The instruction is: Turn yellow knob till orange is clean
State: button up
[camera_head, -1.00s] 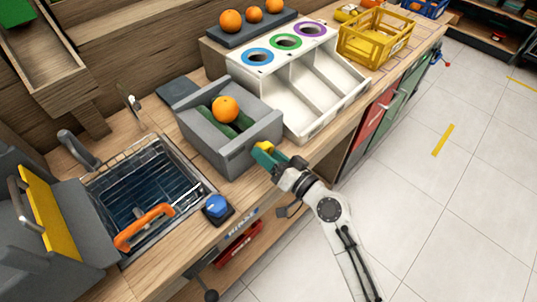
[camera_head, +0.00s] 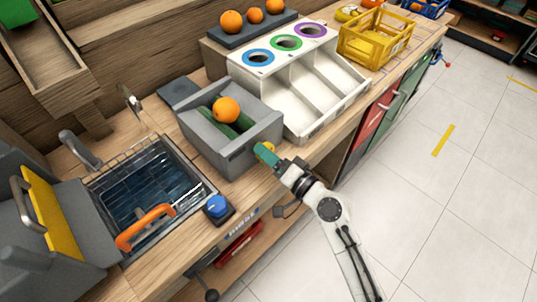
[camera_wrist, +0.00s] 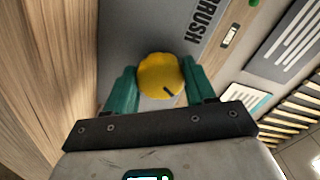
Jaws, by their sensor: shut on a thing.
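The yellow knob (camera_wrist: 160,76) sits between the two green fingers of my gripper (camera_wrist: 162,88) in the wrist view. My gripper is shut on it, with a finger on each side. A dark mark shows on the knob's face. In the head view my gripper (camera_head: 266,154) is at the front wall of the grey brush box (camera_head: 228,155), and the knob is mostly hidden. The orange (camera_head: 226,110) rests on the green rollers (camera_head: 240,124) inside the box.
A sink basket (camera_head: 150,190) with an orange handle and a blue button (camera_head: 217,206) are to the left. A white sorter (camera_head: 325,85) with coloured rings stands right of the box. Several oranges sit on a rack behind. Open floor lies at right.

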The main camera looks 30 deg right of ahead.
jog(key=shift+d, duration=0.1)
jog(key=o, duration=1)
jog(key=shift+b+v, duration=1.85)
jog(key=shift+v, duration=3.55)
